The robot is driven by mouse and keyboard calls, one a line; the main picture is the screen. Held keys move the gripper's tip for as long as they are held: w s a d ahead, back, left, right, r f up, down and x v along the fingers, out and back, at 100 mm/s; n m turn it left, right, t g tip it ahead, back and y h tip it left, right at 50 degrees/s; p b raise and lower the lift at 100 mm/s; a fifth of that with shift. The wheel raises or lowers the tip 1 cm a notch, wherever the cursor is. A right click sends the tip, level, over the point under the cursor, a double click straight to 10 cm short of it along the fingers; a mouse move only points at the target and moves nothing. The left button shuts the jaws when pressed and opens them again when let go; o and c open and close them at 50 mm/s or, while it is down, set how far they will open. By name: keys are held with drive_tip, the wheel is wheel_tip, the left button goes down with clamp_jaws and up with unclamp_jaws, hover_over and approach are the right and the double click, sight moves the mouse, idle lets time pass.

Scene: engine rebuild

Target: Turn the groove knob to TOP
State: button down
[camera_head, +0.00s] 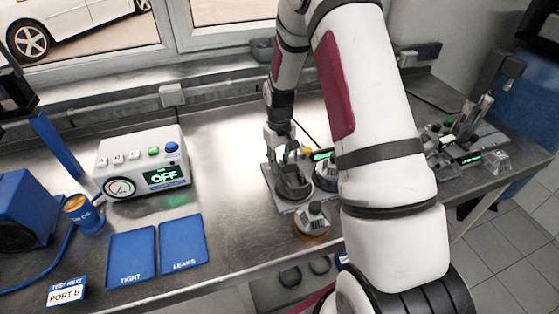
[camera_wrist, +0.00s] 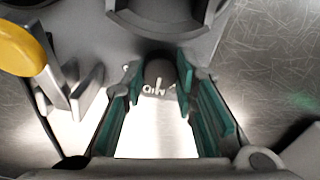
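The groove knob (camera_wrist: 159,67) is a small dark round knob at the edge of a grey fixture in the wrist view. A white pointer line on it points at an upside-down MID label (camera_wrist: 154,90). My gripper (camera_wrist: 158,78) has its teal-padded fingers on either side of the knob. The right fingertip is close to the knob and a gap shows at the left, so the fingers look open around it. In the head view my gripper (camera_head: 280,143) is down at the fixture (camera_head: 273,193), and the knob is hidden there.
A yellow-ended lever (camera_wrist: 22,48) stands left of my fingers in the wrist view. A white test box (camera_head: 143,163) reading OFF, blue TIGHT (camera_head: 131,256) and LEAKS (camera_head: 183,244) mats lie left. A grey piece on an amber base (camera_head: 312,220) stands in front of the fixture.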

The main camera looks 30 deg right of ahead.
drive_tip(key=shift+m, duration=0.3)
drive_tip(key=m+b, duration=0.1)
drive_tip(key=m, duration=0.3)
drive_tip(key=shift+w+m, duration=0.1)
drive_tip(key=shift+m, duration=0.3)
drive_tip(key=m+b, duration=0.1)
drive_tip(key=m, duration=0.4)
drive_tip(key=shift+b, duration=0.4)
drive_tip(key=shift+m, duration=0.4)
drive_tip(key=c, duration=1.3)
unclamp_jaws()
wheel_tip(320, 180, up, 12)
